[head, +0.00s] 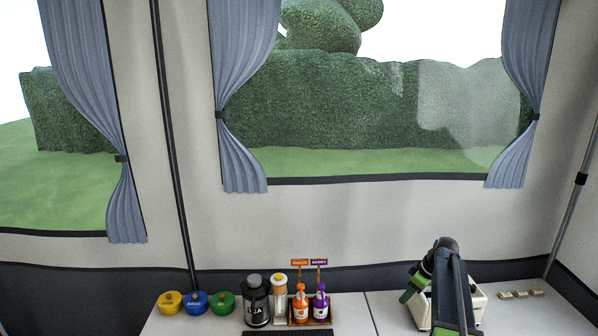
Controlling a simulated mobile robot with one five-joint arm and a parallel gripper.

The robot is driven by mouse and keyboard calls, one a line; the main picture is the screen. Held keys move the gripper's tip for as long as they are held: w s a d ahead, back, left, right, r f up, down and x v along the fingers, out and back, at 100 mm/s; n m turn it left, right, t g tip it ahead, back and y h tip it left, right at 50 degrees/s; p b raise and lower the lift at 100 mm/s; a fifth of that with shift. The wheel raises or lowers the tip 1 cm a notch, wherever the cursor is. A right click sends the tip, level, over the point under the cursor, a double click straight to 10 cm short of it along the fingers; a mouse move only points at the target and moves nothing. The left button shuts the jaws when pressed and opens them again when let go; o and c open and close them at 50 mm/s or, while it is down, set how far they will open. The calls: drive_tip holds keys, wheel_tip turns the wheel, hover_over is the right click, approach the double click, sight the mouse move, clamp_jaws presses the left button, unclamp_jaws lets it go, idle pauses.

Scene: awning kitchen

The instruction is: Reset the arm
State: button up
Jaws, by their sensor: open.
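My arm rises from the bottom edge at the lower right of the head view, black with green parts, and bends at a dark joint near its top. My gripper (411,286) shows as green and dark parts just left of the upper arm, low over the counter. It is open, and I see nothing held in it. My own arm hides part of it, so its fingertips are not clear. A cream-coloured box-like appliance (480,302) stands right behind and beside the arm, partly hidden by it. I cannot tell whether the gripper touches it.
On the white counter (375,312) stand yellow (171,303), blue (195,303) and green (222,303) lidded pots, a black jar (257,303), a shaker (279,294), and orange (300,306) and purple (320,304) bottles. Small beige blocks (521,294) lie right. Tent wall and windows rise behind.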

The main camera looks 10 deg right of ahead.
drive_tip(key=s+a+n+g, duration=0.1)
drive_tip(key=s+a, duration=0.1)
drive_tip(key=a, duration=1.4)
drive_tip(key=s+a+f+m+g+h, duration=0.1)
drive_tip(key=s+a, duration=0.4)
drive_tip(key=a, duration=0.3)
drive_tip(key=s+a+m, duration=0.1)
drive_tip(key=s+a, duration=0.4)
drive_tip(key=a, duration=0.2)
drive_tip(key=s+d+m+g+h, duration=0.1)
drive_tip(key=s+m, duration=0.5)
drive_tip(key=m, duration=0.1)
drive_tip(key=shift+s+f+h, duration=0.2)
drive_tip(key=shift+s+h, duration=0.1)
drive_tip(key=shift+s, duration=0.1)
drive_tip(key=shift+d, duration=0.1)
